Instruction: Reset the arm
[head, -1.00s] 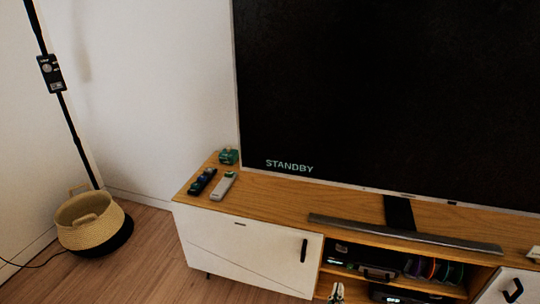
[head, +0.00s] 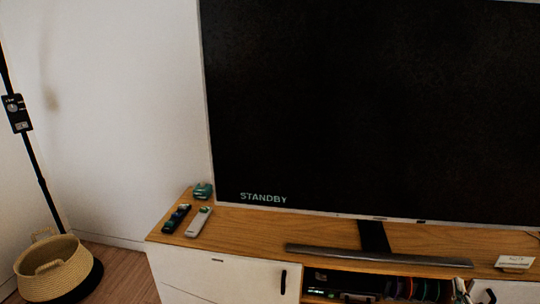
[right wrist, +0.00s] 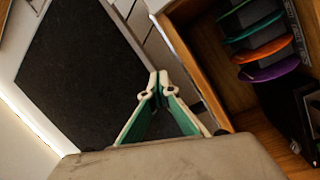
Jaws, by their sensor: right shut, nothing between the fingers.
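My right gripper (head: 461,289) shows at the bottom edge of the head view, in front of the open shelf of the TV cabinet (head: 400,247). In the right wrist view the two green-and-white fingers (right wrist: 158,84) meet at their tips, with nothing between them. Most of my right arm is out of the head view. My left gripper is in no view.
A large TV (head: 370,110) reading "STANDBY" stands on the wooden cabinet, with a soundbar (head: 375,255) before it. Two remotes, one dark (head: 176,218) and one pale (head: 198,222), lie at left. Coloured discs (right wrist: 262,50) stand in the shelf. A woven basket (head: 55,270) is lower left.

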